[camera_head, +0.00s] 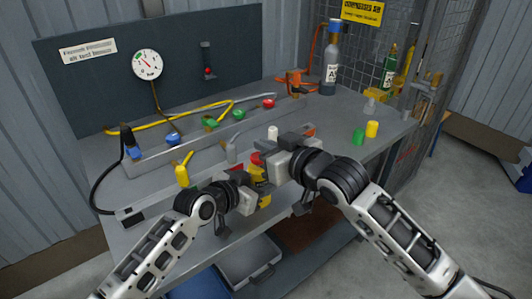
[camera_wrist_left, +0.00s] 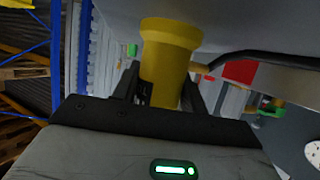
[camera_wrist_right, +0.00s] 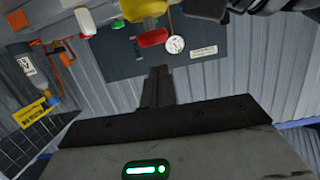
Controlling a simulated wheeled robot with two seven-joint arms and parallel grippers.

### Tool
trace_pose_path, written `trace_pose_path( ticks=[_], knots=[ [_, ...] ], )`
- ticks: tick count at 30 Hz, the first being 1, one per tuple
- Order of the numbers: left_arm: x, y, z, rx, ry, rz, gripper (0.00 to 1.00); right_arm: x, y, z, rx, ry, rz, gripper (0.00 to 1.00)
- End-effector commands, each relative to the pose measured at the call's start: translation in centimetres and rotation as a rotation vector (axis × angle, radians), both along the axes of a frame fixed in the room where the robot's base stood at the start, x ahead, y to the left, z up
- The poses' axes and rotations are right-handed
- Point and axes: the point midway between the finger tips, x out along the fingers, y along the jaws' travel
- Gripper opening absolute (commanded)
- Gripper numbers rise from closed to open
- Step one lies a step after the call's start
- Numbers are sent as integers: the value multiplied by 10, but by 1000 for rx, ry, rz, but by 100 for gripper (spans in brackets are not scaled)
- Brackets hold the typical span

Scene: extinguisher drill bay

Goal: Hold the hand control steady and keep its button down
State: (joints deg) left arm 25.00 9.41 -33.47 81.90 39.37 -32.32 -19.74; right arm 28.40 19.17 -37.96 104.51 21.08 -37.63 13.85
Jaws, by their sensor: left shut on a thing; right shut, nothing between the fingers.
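The yellow hand control (camera_head: 259,174) is held above the bench's front edge, between my two grippers. My left gripper (camera_head: 256,188) is shut on it; in the left wrist view its yellow barrel (camera_wrist_left: 170,55) stands between the fingers. A red part (camera_head: 256,158) shows beside its top in the head view. My right gripper (camera_head: 268,167) is shut and empty close to the control's upper end. In the right wrist view its fingers (camera_wrist_right: 158,88) are together, with yellow (camera_wrist_right: 143,8) at the top edge. I cannot tell whether they touch the button; the contact is hidden.
The grey bench (camera_head: 345,125) carries a rail with blue, green and red valve handles (camera_head: 210,121). A gauge (camera_head: 147,64) hangs on the back panel. A grey bottle (camera_head: 331,65) stands at the back. Green (camera_head: 358,136) and yellow (camera_head: 372,129) cylinders stand at the right.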

Motion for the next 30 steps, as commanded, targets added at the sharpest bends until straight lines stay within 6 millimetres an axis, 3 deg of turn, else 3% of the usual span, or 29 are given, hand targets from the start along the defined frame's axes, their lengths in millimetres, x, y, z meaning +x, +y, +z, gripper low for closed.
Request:
trace_pose_path(
  ticks=[6, 17, 23, 30],
  knots=[
    [0, 0, 0, 1, 1, 0, 5, 0, 0, -17, 1, -2, -1, 0],
    [0, 0, 0, 1, 1, 0, 5, 0, 0, -19, 2, -2, 0, 0],
    [0, 0, 0, 1, 1, 0, 5, 0, 0, -37, 1, 0, 0, 0],
    [0, 0, 0, 0, 1, -1, 5, -1, 0, -39, 0, 1, 1, 0]
  ],
)
